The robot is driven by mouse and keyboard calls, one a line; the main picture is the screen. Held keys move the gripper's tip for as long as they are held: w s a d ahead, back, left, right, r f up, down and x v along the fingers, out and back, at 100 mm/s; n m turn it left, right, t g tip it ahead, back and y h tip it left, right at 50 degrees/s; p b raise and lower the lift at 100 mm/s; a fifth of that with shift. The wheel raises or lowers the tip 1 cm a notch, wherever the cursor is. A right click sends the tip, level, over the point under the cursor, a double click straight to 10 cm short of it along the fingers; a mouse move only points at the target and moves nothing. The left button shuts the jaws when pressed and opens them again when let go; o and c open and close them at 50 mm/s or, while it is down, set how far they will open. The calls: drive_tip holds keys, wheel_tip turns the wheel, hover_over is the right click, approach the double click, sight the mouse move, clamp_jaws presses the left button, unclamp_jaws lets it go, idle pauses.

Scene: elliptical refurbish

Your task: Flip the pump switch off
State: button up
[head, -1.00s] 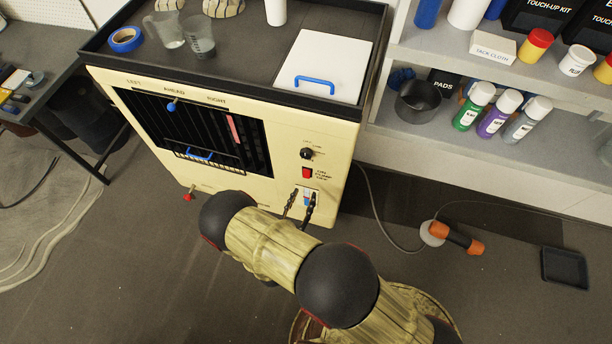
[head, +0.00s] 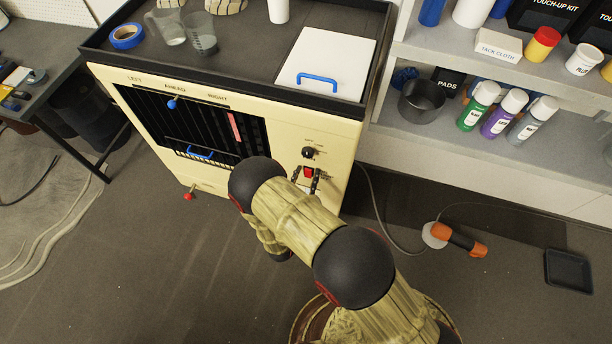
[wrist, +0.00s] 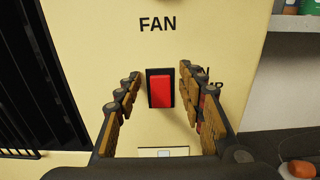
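A red rocker switch (head: 309,172) in a black frame sits on the cream front panel of the cabinet (head: 335,135), below a black knob (head: 308,152). In the wrist view the red switch (wrist: 160,90) is at the centre, with the word FAN above it. Lettering to its right is mostly hidden by a finger. I cannot tell which way the rocker is tipped. My gripper (wrist: 160,75) is open and empty, with one finger on each side of the switch. I cannot tell whether the fingertips touch the panel. My gripper also shows in the head view (head: 306,176).
A pale plate (wrist: 163,152) is on the panel below the switch. A dark slatted opening (head: 190,130) is to the left. Shelves (head: 480,150) with bottles stand to the right. An orange-and-black tool (head: 458,240) and a dark tray (head: 567,270) lie on the floor.

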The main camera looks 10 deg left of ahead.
drive_tip(key=shift+c, duration=0.3)
clamp_jaws()
drive_tip(key=shift+f, duration=0.1)
drive_tip(key=f+t+b, duration=0.1)
drive_tip(key=b, duration=0.2)
drive_tip(key=shift+s+t+b, duration=0.15)
drive_tip(key=shift+t+b, duration=0.15)
drive_tip(key=shift+s+f+t+h+b, duration=0.1)
drive_tip(key=shift+t+h+b, duration=0.2)
drive_tip(key=shift+t+b, duration=0.8)
drive_tip(key=shift+b, duration=0.35)
drive_tip(key=shift+r, duration=0.2)
drive_tip(key=shift+o, duration=0.3)
unclamp_jaws()
